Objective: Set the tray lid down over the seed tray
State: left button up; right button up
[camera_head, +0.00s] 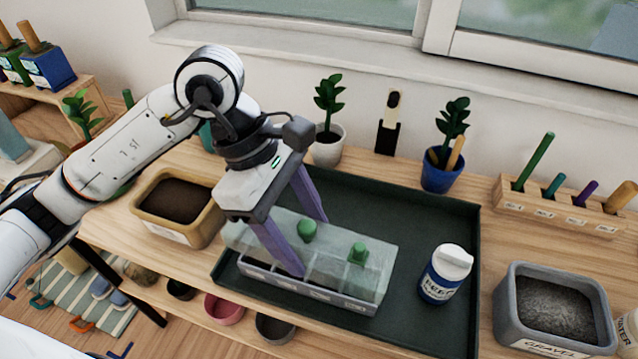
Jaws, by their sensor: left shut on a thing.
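The tray lid (335,243) is a pale, see-through cover at the middle of the head view. It sits over or just above the grey seed tray (300,292), whose labelled front wall and dividers show. I cannot tell whether the lid rests fully on the tray. Two green bits show at the lid; whether they are on it or under it is unclear. My left gripper (309,244) has purple fingers, one at the lid's front side and one at its back, shut on the lid. My right gripper is not in view.
The seed tray stands on a dark green mat tray (430,210). A white-capped blue bottle (445,274) is to its right. A soil tub (180,208) is left, a gravel tub (555,310) right. Potted plants (328,120) and a dibber rack (570,205) line the back.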

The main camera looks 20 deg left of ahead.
pick_arm(q)
jog(key=shift+w+n, duration=0.3)
jog(key=shift+s+f+b, duration=0.2)
jog(key=shift+f+b, duration=0.1)
jog(key=shift+f, duration=0.2)
jog(key=shift+f+b, duration=0.4)
jog(key=shift+f, duration=0.55)
jog(key=shift+w+f+b, duration=0.1)
jog(key=shift+f+b, duration=0.45)
jog(key=shift+b, duration=0.2)
jog(key=shift+f+b, duration=0.1)
jog(key=shift+b, duration=0.6)
jog(key=shift+f+b, duration=0.7)
jog(key=shift+b, duration=0.4)
dwell(0.7)
